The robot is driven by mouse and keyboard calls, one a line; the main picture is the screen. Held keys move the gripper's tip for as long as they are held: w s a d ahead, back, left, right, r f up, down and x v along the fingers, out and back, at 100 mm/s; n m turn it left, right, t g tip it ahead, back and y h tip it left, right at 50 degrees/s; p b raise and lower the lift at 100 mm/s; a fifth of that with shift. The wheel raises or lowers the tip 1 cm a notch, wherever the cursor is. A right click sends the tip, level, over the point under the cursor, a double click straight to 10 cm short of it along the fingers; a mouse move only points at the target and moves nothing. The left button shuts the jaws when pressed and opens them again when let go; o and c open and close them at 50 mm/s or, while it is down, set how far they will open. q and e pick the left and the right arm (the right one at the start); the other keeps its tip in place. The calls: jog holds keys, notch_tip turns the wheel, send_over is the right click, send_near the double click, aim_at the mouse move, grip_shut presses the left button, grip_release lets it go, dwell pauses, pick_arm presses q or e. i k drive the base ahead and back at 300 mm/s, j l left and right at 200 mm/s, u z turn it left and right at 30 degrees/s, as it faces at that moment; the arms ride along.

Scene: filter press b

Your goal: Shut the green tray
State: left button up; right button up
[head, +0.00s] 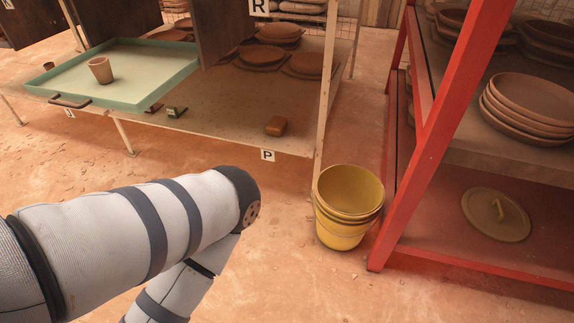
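The green tray (150,67) is pulled out at the upper left, on a low shelf unit. Its front edge with a dark handle (69,103) faces me. A small clay cup (100,70) stands upright on the tray's surface. An arm of mine comes in from the lower left and bends back down out of the picture, well apart from the tray. Neither gripper shows in the head view.
Yellow buckets (347,205) stand nested on the floor at centre right. A red rack (440,135) with stacked clay dishes (530,107) stands at the right.

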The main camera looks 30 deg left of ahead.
aim_at(145, 71)
jog(key=u, duration=2.2)
